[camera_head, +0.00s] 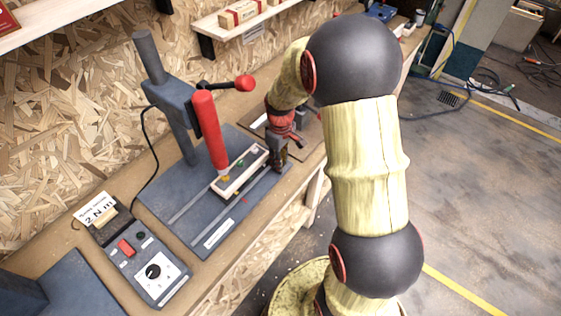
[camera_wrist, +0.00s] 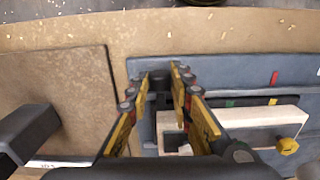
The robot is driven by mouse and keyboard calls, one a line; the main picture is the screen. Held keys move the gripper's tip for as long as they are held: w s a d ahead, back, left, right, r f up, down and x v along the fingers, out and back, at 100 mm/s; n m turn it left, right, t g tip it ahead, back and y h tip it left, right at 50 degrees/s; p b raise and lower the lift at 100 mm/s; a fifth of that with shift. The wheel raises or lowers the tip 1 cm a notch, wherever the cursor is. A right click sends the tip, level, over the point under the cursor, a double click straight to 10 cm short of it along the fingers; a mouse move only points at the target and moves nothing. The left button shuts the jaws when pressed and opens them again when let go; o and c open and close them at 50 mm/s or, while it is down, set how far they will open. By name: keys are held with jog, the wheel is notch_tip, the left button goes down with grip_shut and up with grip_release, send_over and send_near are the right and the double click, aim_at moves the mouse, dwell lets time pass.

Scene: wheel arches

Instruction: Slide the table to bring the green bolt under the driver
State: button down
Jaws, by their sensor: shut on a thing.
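The cream sliding table (camera_head: 228,187) lies on the blue-grey base of the driver stand; it also shows in the wrist view (camera_wrist: 255,117). The red driver (camera_head: 210,130) stands upright over the table's near-left end, with a yellow bolt (camera_head: 225,178) beneath its tip. The green bolt (camera_head: 240,162) sits farther along the table, toward my gripper. In the wrist view the yellow bolt (camera_wrist: 287,146) is at the right. My gripper (camera_head: 279,158) is at the table's far right end, with its fingers shut on a dark handle (camera_wrist: 158,88). The arm and fingers partly hide the handle.
A control box (camera_head: 152,270) with a knob and red switch stands at the lower left, by a "2 Nm" card (camera_head: 97,209). The stand's column (camera_head: 168,95) and red-knobbed lever (camera_head: 240,83) rise beside the driver. A shelf (camera_head: 240,22) hangs behind.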

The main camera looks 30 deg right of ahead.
aim_at(268, 180)
jog(key=shift+a, duration=0.1)
jog(key=a, duration=0.2)
jog(key=s+a+p, duration=0.1)
jog(key=a, duration=0.1)
jog(key=s+a, duration=0.1)
jog(key=a, duration=0.1)
jog(key=shift+s+a, duration=0.15)
jog(key=shift+a, duration=0.1)
jog(key=c, duration=1.6)
grip_release()
jog(key=shift+d, duration=0.2)
